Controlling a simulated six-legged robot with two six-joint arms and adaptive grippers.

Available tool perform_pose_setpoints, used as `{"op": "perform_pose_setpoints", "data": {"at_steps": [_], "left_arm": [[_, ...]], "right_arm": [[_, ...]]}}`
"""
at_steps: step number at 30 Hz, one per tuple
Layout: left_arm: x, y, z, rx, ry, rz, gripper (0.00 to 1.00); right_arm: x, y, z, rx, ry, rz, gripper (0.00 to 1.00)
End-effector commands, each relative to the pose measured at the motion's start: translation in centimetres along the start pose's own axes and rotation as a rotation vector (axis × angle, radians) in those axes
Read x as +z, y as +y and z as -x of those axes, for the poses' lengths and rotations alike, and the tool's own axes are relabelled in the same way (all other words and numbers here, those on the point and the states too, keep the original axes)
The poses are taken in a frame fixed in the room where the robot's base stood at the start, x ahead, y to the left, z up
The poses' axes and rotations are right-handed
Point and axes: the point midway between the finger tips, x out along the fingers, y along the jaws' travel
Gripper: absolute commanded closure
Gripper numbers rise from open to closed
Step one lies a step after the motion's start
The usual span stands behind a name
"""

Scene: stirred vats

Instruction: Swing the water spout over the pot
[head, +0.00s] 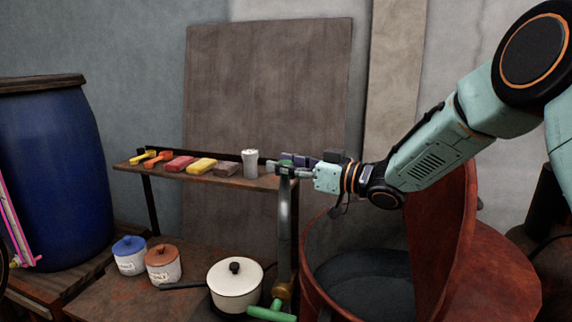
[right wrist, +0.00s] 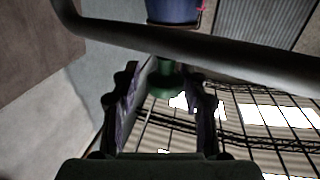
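The water spout (head: 284,220) is a grey metal pipe that rises from a brass fitting (head: 283,291) with a green handle (head: 270,313). Its top has a green knob (right wrist: 168,80). The white pot (head: 236,292) has a lid with a black knob and stands left of the pipe's foot. My right gripper (head: 288,169) is at the top of the spout. In the right wrist view its fingers are apart, one on each side of the green knob; I cannot tell whether either touches it. The grey pipe crosses above the fingers there. My left gripper is out of view.
A shelf (head: 210,176) with sponges, a brick and a white shaker (head: 250,163) is behind the spout. Two lidded jars (head: 163,265) stand left of the pot. A red vat (head: 440,240) stands close on the right, under my right arm. A blue barrel (head: 52,170) is far left.

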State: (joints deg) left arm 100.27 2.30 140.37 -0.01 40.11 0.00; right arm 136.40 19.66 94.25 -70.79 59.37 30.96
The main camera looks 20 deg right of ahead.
Motion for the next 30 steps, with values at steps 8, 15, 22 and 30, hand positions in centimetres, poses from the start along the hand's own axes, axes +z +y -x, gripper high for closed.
{"op": "perform_pose_setpoints", "data": {"at_steps": [8, 15, 22, 30], "left_arm": [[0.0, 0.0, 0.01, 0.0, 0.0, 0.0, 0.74], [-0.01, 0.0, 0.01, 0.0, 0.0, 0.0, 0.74], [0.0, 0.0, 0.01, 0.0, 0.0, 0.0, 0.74], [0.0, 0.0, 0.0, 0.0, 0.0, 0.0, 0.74]], "right_arm": [[-0.08, -0.04, 0.0, -0.001, 0.001, 0.001, 0.82], [-0.13, -0.05, -0.01, -0.001, 0.002, 0.002, 1.0], [-0.16, -0.02, 0.0, -0.001, 0.002, 0.002, 1.0], [-0.18, -0.05, -0.15, -0.001, 0.002, 0.003, 1.0]]}}
